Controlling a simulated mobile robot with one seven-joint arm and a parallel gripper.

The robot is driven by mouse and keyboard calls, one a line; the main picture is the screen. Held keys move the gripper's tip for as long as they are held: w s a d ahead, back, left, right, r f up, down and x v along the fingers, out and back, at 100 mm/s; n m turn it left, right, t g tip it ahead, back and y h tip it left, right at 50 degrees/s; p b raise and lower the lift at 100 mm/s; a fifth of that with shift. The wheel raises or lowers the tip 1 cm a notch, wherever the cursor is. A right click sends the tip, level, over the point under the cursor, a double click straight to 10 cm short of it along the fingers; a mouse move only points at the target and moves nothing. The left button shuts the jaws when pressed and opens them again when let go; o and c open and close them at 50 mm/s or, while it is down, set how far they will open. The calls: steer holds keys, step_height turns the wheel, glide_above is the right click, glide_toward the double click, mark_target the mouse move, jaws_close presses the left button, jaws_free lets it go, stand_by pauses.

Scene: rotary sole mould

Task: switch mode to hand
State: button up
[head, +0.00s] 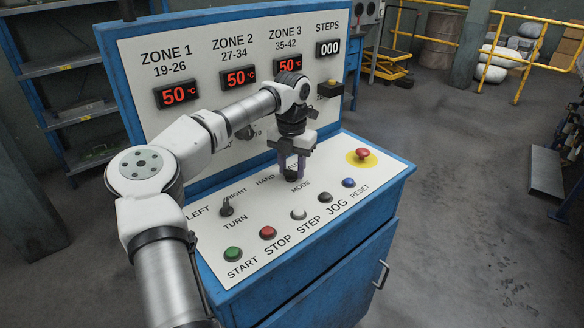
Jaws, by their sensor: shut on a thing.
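The mode selector is a dark knob (291,177) on the sloping white panel (330,170), above the word MODE. The label HAND is to its left and AUTO, partly covered, is above it. My gripper (293,168) points down over the knob from above and is shut on it. The fingers hide most of the knob, so I cannot tell which way its pointer faces.
A LEFT/RIGHT turn switch (226,207) stands to the left. Along the front are a green start button (233,254), a red stop button (268,233) and several others. A red emergency button (362,153) on yellow is to the right. The upright display panel (200,60) stands behind.

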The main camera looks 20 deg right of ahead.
steer(key=shift+n, duration=1)
steer(key=o, duration=1)
steer(key=shift+r, duration=0.1)
step_height(320, 180, up, 14)
steer(key=shift+f+b, duration=0.15)
steer(key=shift+b, duration=0.9)
